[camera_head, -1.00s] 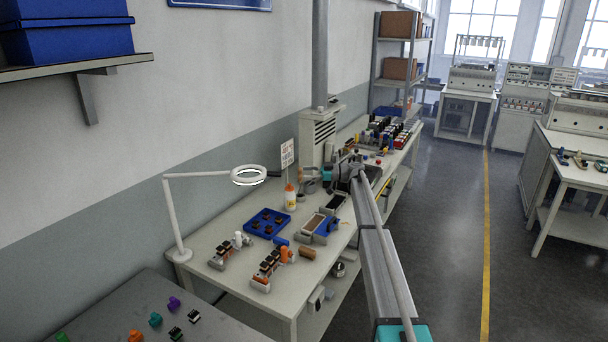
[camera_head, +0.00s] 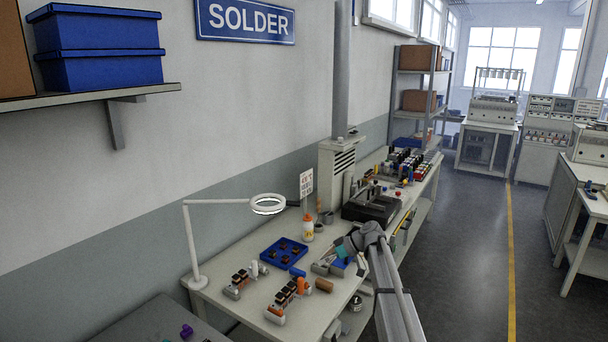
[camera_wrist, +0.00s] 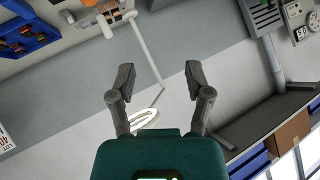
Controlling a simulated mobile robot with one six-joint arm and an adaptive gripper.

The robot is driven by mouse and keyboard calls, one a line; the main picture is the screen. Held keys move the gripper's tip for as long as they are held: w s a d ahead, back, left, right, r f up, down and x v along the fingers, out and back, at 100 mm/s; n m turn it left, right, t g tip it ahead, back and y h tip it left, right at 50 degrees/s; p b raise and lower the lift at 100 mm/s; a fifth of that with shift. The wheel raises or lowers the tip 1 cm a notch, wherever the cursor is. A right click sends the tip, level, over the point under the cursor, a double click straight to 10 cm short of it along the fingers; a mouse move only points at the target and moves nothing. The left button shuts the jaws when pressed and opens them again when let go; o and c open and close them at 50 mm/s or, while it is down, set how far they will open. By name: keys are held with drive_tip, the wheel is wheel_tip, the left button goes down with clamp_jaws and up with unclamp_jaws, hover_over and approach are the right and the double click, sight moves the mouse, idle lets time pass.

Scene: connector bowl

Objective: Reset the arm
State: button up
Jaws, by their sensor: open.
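My gripper (camera_wrist: 158,82) is open in the wrist view, its two dark fingers spread with nothing between them. In the head view, my arm reaches in from the lower right and folds at the wrist above the front edge of the workbench (camera_head: 235,312).
A white ring lamp (camera_head: 268,204) stands at the bench's left, and it shows beyond the fingers in the wrist view (camera_wrist: 146,118). A blue tray (camera_head: 284,251), a glue bottle (camera_head: 308,228) and a dark machine (camera_head: 370,205) stand on the bench. The aisle floor (camera_head: 470,260) at right is clear.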

drive_tip(key=s+d+f+m+h, duration=0.3)
drive_tip(key=s+m, duration=0.1)
drive_tip(key=s, duration=0.7)
drive_tip(key=s+d+f+m+h, duration=0.3)
drive_tip(key=s+m+h, duration=0.1)
drive_tip(key=s, duration=0.7)
drive_tip(key=s+d+f+m+h+b, duration=0.1)
drive_tip(key=s+d+f+m+h, duration=0.2)
drive_tip(key=s, duration=0.9)
drive_tip(key=shift+d+f+m+h, duration=0.15)
drive_tip(key=shift+d+m+h, duration=0.35)
drive_tip(key=shift+d+h, duration=0.1)
